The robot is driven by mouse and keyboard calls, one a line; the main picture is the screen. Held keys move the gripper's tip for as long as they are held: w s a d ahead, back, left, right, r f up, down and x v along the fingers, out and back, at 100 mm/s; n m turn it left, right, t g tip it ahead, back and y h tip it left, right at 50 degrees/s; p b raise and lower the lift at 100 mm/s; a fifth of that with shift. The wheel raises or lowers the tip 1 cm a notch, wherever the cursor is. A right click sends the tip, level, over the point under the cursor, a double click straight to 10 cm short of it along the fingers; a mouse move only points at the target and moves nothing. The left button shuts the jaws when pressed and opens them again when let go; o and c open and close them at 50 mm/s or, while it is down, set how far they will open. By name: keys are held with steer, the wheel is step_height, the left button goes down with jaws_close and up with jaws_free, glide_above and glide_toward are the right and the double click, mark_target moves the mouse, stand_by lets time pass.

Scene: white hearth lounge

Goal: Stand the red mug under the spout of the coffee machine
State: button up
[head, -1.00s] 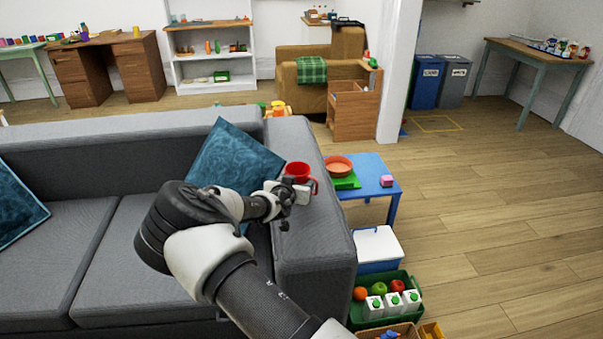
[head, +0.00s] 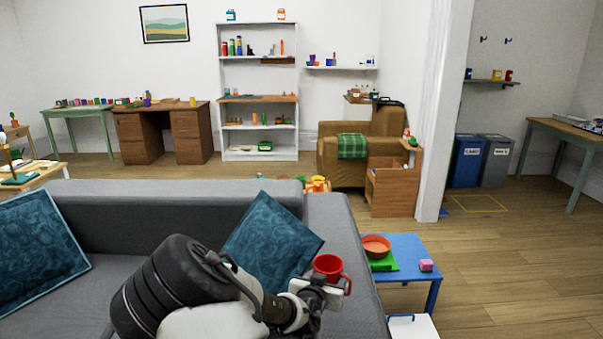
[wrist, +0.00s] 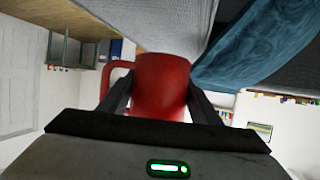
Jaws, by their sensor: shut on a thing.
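The red mug (head: 328,266) is in my gripper (head: 322,283), held above the right armrest of the grey sofa in the head view. Its handle points to the right there. In the wrist view the red mug (wrist: 160,85) sits between the two dark fingers of my gripper (wrist: 160,98), which are shut on its sides; its handle shows at the left. I cannot make out a coffee machine or its spout in either view.
The grey sofa (head: 150,205) with blue cushions lies under and beside my arm. A blue low table (head: 405,250) with an orange bowl (head: 376,246) stands to the right. Shelves (head: 258,140) and a brown desk (head: 188,122) line the back wall. Open floor (head: 500,270) lies at right.

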steer(key=s+d+r+n+y, duration=0.2)
steer(key=d+r, duration=0.1)
steer(key=r, duration=0.6)
steer(key=s+d+r+n+y, duration=0.2)
steer(key=d+r+y, duration=0.1)
steer(key=r, duration=0.7)
step_height(320, 180, up, 23)
steer(key=p, duration=2.4)
steer(key=s+f, duration=0.3)
steer(key=f, duration=0.3)
steer(key=s+f, duration=0.3)
steer(key=f, duration=0.4)
steer(key=shift+s+f+t, duration=0.25)
steer(key=shift+s+t, duration=0.15)
